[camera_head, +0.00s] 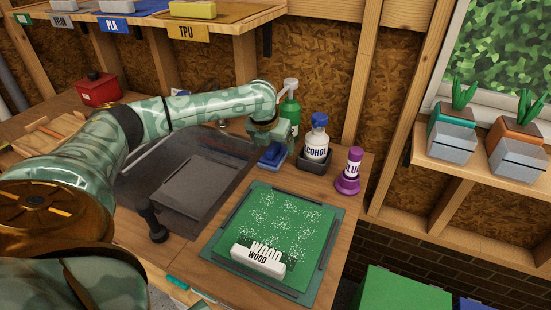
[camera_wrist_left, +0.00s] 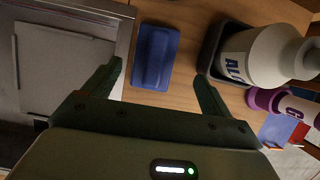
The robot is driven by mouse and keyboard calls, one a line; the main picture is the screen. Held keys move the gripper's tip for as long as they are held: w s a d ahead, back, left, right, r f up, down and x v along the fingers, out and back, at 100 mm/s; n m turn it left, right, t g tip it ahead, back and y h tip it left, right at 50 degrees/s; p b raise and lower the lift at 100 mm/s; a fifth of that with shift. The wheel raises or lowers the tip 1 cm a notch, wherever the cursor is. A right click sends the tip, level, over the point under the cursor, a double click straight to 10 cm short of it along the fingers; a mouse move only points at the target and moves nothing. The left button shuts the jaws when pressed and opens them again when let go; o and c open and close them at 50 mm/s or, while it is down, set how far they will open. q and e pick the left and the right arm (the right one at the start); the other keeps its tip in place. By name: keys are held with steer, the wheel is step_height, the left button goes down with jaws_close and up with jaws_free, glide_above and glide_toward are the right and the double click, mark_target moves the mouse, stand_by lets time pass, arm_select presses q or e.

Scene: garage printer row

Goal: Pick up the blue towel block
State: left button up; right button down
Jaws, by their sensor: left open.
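The blue towel block (camera_head: 272,155) lies on the wooden bench, between the dark sink-like basin and the alcohol bottle's holder. In the left wrist view the blue towel block (camera_wrist_left: 155,57) lies ahead of my fingers, between their lines, with bare wood around it. My left gripper (camera_head: 270,140) is just above and behind the block in the head view and hides part of it. In the left wrist view my left gripper (camera_wrist_left: 157,82) has its two dark fingers spread wide with nothing between them. My right gripper is not in view.
The alcohol bottle (camera_head: 316,138) stands in a dark holder close to the right of the block. A green pump bottle (camera_head: 289,108) is behind, and a purple glue bottle (camera_head: 350,170) is farther right. The dark basin (camera_head: 165,215) borders the block's left. A green mat (camera_head: 248,215) lies in front.

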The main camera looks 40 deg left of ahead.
mark_target(273, 145)
arm_select(q)
steer(key=b+x, duration=0.1)
steer(key=x, duration=0.1)
steer(key=a+b+x, duration=0.1)
steer(key=x, duration=0.1)
steer(key=shift+w+f+b, duration=0.15)
steer(key=shift+w+b, duration=0.2)
steer(key=shift+b, duration=0.05)
steer(key=shift+w+a+f, duration=0.1)
steer(key=shift+w+f, duration=0.15)
steer(key=shift+f, duration=0.1)
steer(key=shift+s+r, duration=0.1)
steer(key=shift+r, duration=0.05)
steer(key=c, duration=1.1)
